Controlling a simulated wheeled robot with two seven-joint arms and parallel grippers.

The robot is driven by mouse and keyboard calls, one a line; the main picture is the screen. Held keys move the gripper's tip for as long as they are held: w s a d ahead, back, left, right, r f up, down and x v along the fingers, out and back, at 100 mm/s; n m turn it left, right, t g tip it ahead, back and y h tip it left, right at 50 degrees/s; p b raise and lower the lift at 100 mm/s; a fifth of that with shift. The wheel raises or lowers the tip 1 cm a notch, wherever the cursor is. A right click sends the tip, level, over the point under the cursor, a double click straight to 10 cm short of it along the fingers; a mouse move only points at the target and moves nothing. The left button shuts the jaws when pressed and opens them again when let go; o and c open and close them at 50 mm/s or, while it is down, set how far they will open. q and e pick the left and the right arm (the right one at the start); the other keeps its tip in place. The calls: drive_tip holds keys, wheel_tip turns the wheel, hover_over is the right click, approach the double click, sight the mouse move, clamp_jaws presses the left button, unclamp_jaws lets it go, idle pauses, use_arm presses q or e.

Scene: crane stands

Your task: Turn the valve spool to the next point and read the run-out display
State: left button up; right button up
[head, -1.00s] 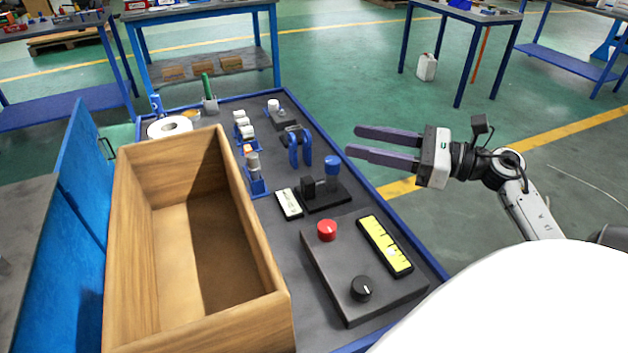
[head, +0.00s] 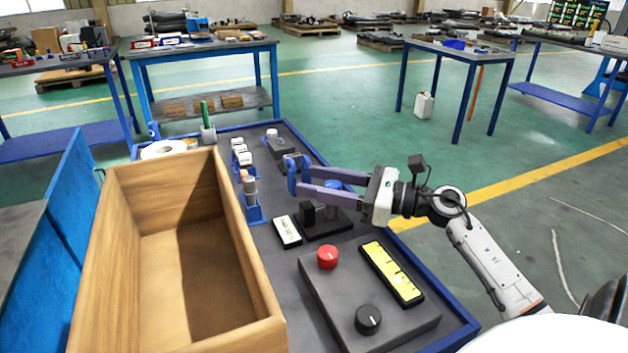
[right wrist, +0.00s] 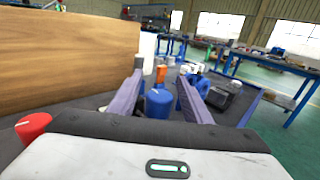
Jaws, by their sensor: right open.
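My right gripper (head: 307,181) is open and empty, reaching in from the right above the bench. A blue-capped cylinder (head: 331,187) on a black fixture base (head: 328,227) is partly covered by it. In the right wrist view the blue cap (right wrist: 158,103) shows between the two fingers, but contact cannot be told. A small pale display (head: 287,231) lies left of the base; its reading is too small to make out. Blue supports (head: 291,176) stand by the fingertips, partly hidden. I cannot tell which part is the valve spool. My left gripper is out of view.
A wooden box (head: 252,268) takes up the bench's left side. A grey control panel (head: 343,300) with a red button (head: 327,257), black knob (head: 368,319) and yellow display (head: 392,272) is in front. A blue rack (head: 252,207) stands beside the box.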

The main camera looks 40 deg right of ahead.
drive_tip(key=shift+w+a, duration=0.25)
drive_tip(key=shift+w, duration=0.15)
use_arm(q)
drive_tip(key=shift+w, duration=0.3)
